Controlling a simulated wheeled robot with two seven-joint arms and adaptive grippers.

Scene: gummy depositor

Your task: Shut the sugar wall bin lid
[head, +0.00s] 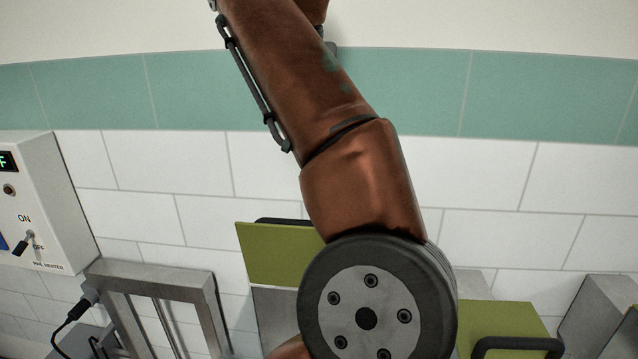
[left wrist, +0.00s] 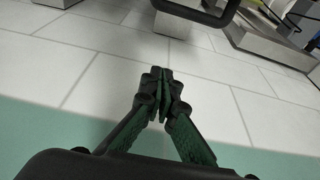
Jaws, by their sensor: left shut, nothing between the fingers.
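Two olive-green lids show low in the head view, partly behind my arm. The left green lid (head: 272,255) stands raised against the tiled wall, with a dark handle (head: 280,221) along its top edge. The right green lid (head: 508,318) has a black loop handle (head: 517,344) near the lower edge of the picture. No label shows, so I cannot tell which is the sugar bin. My left gripper (left wrist: 163,84) is shut and empty in front of white tiles in the left wrist view. A black loop handle (left wrist: 195,15) lies beyond its fingertips, apart from them. My right gripper is not in view.
My arm crosses the middle of the head view and hides the space between the lids. A white heater control box (head: 42,200) is on the left wall. A metal frame (head: 150,275) stands below it with a cable. A grey metal box (head: 603,315) is at the right.

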